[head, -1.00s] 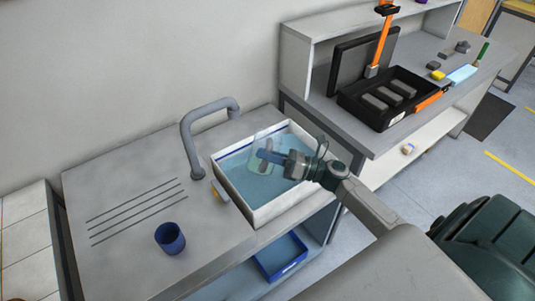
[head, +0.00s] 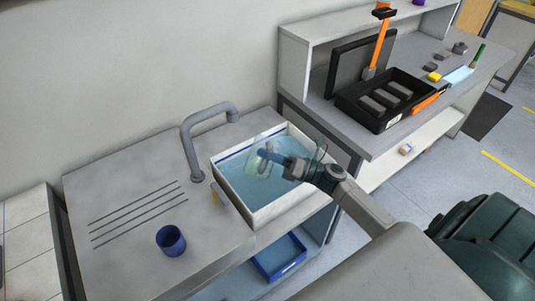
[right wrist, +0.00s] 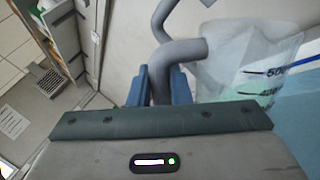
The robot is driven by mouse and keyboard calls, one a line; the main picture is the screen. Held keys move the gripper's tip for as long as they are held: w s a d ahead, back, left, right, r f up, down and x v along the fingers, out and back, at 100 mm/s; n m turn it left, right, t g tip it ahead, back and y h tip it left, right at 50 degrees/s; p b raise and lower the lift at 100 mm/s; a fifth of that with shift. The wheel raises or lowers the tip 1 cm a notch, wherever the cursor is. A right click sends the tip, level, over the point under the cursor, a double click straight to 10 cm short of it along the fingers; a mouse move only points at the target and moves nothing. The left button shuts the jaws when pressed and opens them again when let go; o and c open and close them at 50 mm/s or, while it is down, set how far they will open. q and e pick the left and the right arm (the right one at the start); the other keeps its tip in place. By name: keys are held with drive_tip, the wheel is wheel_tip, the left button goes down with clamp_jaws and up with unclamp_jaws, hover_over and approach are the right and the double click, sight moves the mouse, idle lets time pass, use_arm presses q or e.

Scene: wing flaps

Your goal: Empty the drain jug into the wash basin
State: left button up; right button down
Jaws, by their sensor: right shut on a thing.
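The drain jug (head: 262,165) is clear, with dark volume marks that show in the right wrist view (right wrist: 255,55). My right gripper (head: 271,156) is shut on it and holds it over the wash basin. The jug looks tilted in the head view; its see-through walls make the exact angle hard to tell. A pale green tint shows low in it in the wrist view. The wash basin (head: 256,218) is a white-walled box with blue water, set in the grey counter. My blue fingertips (right wrist: 160,85) show in the wrist view. My left gripper is not in view.
A grey tap (head: 187,145) arches beside the basin's left side. A blue cup (head: 170,241) stands on the counter at the front left. A blue tray (head: 282,262) sits on the shelf below. A black organiser tray (head: 390,96) is on the bench at right.

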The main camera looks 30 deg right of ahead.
drive_tip(key=shift+w+d+r+m+t+p, duration=0.15)
drive_tip(key=shift+d+m+p, duration=0.15)
drive_tip(key=shift+m, duration=0.4)
drive_tip(key=shift+w+d+m+t+p, duration=0.2)
drive_tip(key=shift+m+p, duration=0.1)
drive_tip(key=shift+m, duration=0.4)
drive_tip(key=shift+h, duration=0.3)
drive_tip(key=shift+w+d+f+m+t+h+p, duration=0.2)
drive_tip(key=shift+d+m+t, duration=0.2)
drive_tip(key=shift+m, duration=0.4)
drive_tip(key=shift+w+d+f+m+t+h+p, duration=0.1)
drive_tip(key=shift+w+d+m+t, duration=0.2)
drive_tip(key=shift+m, duration=0.5)
drive_tip(key=shift+s, duration=0.1)
drive_tip(key=shift+d, duration=0.15)
drive_tip(key=shift+w+d+f+m+t+h, duration=0.15)
drive_tip(key=shift+d+m, duration=0.1)
drive_tip(key=shift+m, duration=0.3)
drive_tip(key=shift+w+d+f+m+t+h, duration=0.1)
drive_tip(key=shift+w+d+f+m+h, duration=0.1)
drive_tip(key=shift+m, duration=0.35)
drive_tip(key=shift+d+m, duration=0.2)
drive_tip(key=shift+m, duration=0.1)
